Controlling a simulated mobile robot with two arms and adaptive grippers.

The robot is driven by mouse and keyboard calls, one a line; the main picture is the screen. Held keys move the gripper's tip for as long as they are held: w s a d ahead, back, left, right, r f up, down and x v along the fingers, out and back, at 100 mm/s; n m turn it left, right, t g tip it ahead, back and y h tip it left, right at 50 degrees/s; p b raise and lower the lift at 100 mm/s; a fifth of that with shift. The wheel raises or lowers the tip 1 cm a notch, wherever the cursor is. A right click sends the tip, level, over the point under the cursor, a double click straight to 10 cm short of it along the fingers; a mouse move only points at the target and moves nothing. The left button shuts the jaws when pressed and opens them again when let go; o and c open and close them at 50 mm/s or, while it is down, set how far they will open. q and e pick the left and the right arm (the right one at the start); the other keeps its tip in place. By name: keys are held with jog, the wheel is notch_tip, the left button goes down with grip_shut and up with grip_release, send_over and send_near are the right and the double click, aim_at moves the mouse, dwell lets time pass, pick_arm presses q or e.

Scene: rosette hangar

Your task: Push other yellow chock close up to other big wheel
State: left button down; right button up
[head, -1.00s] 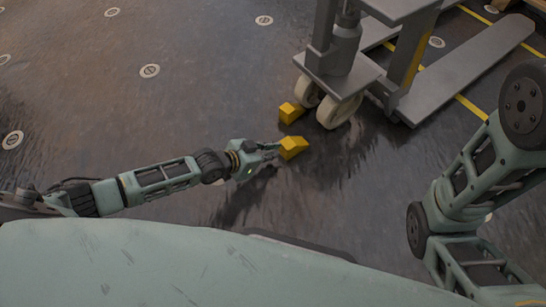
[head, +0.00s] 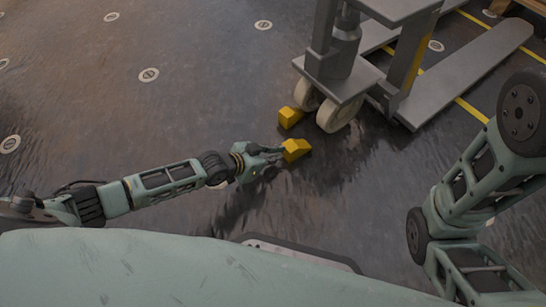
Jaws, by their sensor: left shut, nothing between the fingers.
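Two yellow chocks lie on the dark floor by the pallet jack (head: 345,80). The nearer yellow chock (head: 296,150) stands apart from the nearer big wheel (head: 339,113), with bare floor between them. The farther yellow chock (head: 290,117) sits close beside the farther big wheel (head: 307,94); I cannot tell if they touch. My left gripper (head: 279,153) is shut and empty, its fingertips at the left side of the nearer chock, seemingly against it. My right gripper is out of view; only part of that arm shows at the right.
The jack's grey forks (head: 470,72) reach to the upper right over yellow floor lines (head: 470,108). Round floor fittings (head: 148,75) lie flat in the floor at the left.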

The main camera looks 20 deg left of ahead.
aim_at(290, 146)
pick_arm(q)
jog(key=shift+w+d+f+b, duration=0.1)
jog(key=shift+w+d+b, duration=0.6)
jog(key=shift+w+d, duration=0.65)
jog(key=shift+w+d+f+b, duration=0.1)
jog(key=shift+w+d+b, duration=0.75)
jog(key=shift+w, duration=0.7)
jog(key=shift+s+a+r+p, duration=0.3)
jog(key=shift+s+r+p, duration=0.4)
jog(key=shift+p, duration=0.6)
jog(key=p+v, duration=0.3)
jog(key=v, duration=0.1)
jog(key=shift+a+f, duration=0.1)
jog(key=shift+f, duration=0.05)
jog(key=shift+f, duration=0.1)
